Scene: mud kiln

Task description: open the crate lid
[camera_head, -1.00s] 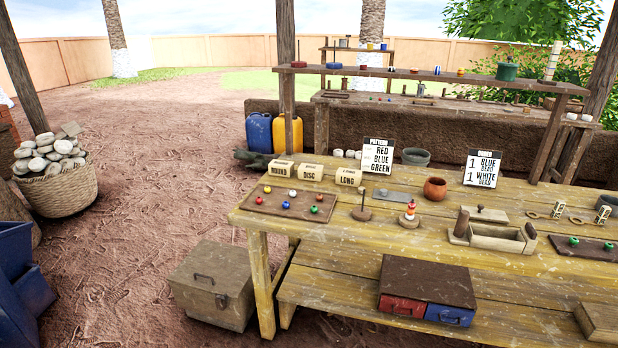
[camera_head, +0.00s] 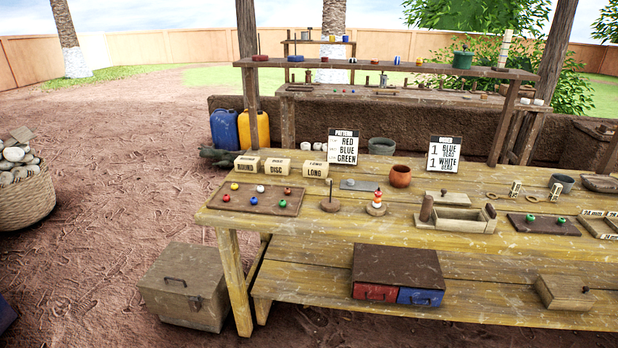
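A grey-brown crate (camera_head: 184,289) stands on the ground at the lower left, beside the left end of the wooden table. Its lid (camera_head: 184,272) is shut and lies flat on top, with a dark bar handle (camera_head: 176,281). A metal latch (camera_head: 197,303) shows on the crate's front at the right. The crate's inside is hidden. Neither of my grippers is in view.
The wooden table (camera_head: 330,230) fills the right side, its left leg close to the crate. Its lower shelf holds a red-and-blue drawer box (camera_head: 398,264) and a small wooden box (camera_head: 566,292). A stone-filled basket (camera_head: 22,203) stands left. Open dirt lies left of the crate.

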